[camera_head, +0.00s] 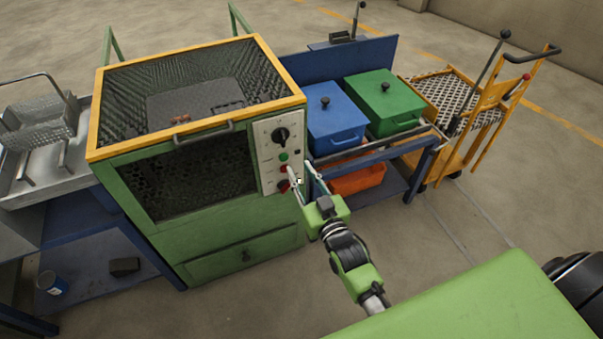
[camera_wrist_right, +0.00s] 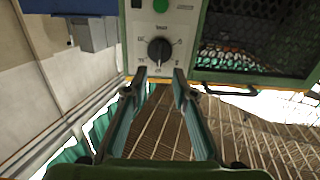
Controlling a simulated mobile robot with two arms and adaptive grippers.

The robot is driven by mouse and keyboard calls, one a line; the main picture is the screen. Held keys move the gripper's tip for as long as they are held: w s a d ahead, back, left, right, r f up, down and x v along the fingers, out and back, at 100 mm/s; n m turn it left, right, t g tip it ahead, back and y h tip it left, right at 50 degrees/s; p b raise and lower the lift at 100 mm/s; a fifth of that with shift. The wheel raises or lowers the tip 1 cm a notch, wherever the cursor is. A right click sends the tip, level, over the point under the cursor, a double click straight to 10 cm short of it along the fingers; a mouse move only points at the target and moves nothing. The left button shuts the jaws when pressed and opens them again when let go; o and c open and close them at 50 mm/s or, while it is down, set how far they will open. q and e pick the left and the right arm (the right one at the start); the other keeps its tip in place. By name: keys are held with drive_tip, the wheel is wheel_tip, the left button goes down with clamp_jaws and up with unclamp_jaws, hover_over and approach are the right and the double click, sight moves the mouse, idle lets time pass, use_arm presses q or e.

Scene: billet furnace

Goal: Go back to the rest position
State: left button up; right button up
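My right gripper (camera_head: 300,169) is in front of the lower right of the furnace's control panel (camera_head: 268,138), its two fingers apart and nothing seen between them. In the right wrist view the open fingers (camera_wrist_right: 160,73) point at the panel, with the black dial (camera_wrist_right: 160,48) just beyond the tips. I cannot tell whether they touch the panel. The green furnace (camera_head: 232,250) with a yellow top frame and mesh stands left of the gripper. My left gripper is not in view.
A blue box (camera_head: 335,115) and a green box (camera_head: 384,98) stand on a blue bench right of the furnace, above an orange bin (camera_head: 358,181). A yellow trolley (camera_head: 491,95) is farther right. A wire basket (camera_head: 42,131) is at left. Open floor lies in front.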

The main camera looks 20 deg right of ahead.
idle(0.4)
drive_tip(key=s+a+f+n+g, duration=0.1)
drive_tip(key=s+f+g, duration=0.45)
drive_tip(key=f, duration=1.05)
drive_tip(key=s+a+f+g, duration=0.1)
drive_tip(key=s+f+g, duration=0.2)
drive_tip(key=s+f, duration=0.9)
drive_tip(key=s+d+f+g, duration=0.1)
drive_tip(key=s+f+g, duration=0.1)
drive_tip(key=s+f, duration=0.5)
drive_tip(key=s+d+f+g, duration=0.2)
drive_tip(key=s+f, duration=0.5)
drive_tip(key=s, duration=0.6)
drive_tip(key=s+d+f+n+g, duration=0.1)
drive_tip(key=s+d+f+g, duration=0.1)
drive_tip(key=s+f+g, duration=0.2)
drive_tip(key=s+f, duration=0.3)
drive_tip(key=s, duration=0.4)
drive_tip(key=shift+f+h, duration=0.25)
drive_tip(key=shift+h, duration=0.05)
drive_tip(key=shift+g, duration=0.25)
